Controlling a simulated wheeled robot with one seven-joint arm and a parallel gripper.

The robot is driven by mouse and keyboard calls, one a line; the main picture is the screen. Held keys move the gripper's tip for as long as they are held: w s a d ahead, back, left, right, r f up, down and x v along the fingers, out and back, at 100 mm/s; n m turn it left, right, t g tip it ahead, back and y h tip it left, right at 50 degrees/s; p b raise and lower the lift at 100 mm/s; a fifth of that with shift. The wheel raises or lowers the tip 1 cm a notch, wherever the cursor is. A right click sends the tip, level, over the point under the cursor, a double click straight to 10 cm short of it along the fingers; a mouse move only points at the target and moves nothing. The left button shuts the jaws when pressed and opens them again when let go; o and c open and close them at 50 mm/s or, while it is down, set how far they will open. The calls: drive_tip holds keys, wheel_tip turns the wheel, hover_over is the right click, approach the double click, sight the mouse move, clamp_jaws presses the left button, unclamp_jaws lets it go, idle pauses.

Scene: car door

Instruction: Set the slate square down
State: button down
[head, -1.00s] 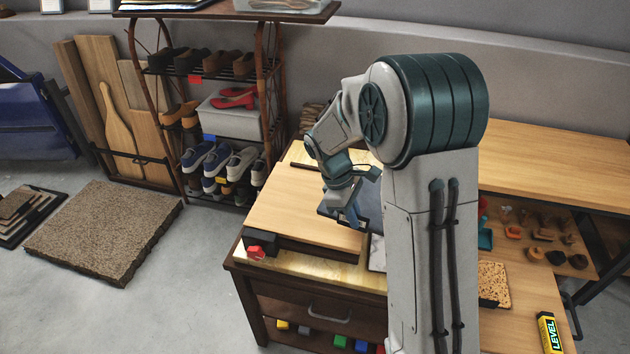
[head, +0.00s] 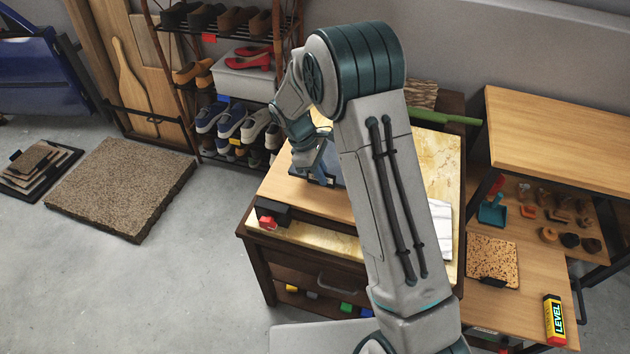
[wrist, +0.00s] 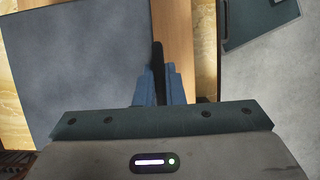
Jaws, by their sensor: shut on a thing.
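The slate square (wrist: 75,70) is a flat, dark blue-grey plate in the wrist view. My gripper (wrist: 158,80) has its blue fingers shut on a black tab at the slate square's right edge. The wooden board (wrist: 190,40) shows below the slate's edge in the wrist view. I cannot tell whether the slate touches the board.
A cork tile (head: 492,258) and yellow level box (head: 554,320) lie right. A shoe rack (head: 225,85) stands behind.

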sight(318, 184)
drive_tip(key=shift+w+a+f, duration=0.2)
drive_tip(key=shift+a+f, duration=0.1)
drive_tip(key=shift+a, duration=0.1)
drive_tip(key=shift+f+p, duration=0.5)
drive_tip(key=shift+f, duration=1.45)
drive_tip(key=c, duration=1.5)
unclamp_jaws()
